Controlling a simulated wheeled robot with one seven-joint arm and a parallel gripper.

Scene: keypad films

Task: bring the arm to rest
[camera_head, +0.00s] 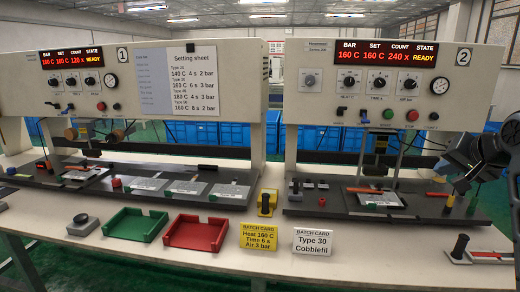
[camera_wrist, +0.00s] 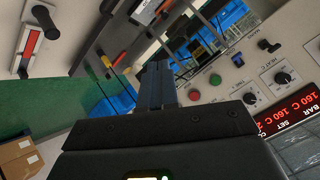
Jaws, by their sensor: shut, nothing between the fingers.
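My gripper (camera_head: 461,186) is at the right of the head view, in front of machine 2 (camera_head: 336,85) and over the right end of its bed. In the wrist view my gripper's fingers (camera_wrist: 154,72) are together and empty. Beyond them the wrist view shows machine 2's panel, tilted, with a red button (camera_wrist: 215,80), a green button (camera_wrist: 195,95) and knobs. In the head view machine 2's red display (camera_head: 388,52) reads BAR 160 C, SET 160 C, COUNT 240 x, STATE READY.
Machine 1 (camera_head: 150,75) stands at the left. A green tray (camera_head: 132,224), a red tray (camera_head: 196,231), a yellow batch card (camera_head: 259,237) and a white batch card (camera_head: 313,242) are along the bench front. A black-handled tool (camera_head: 459,248) lies at the front right. Bare bench shows between them.

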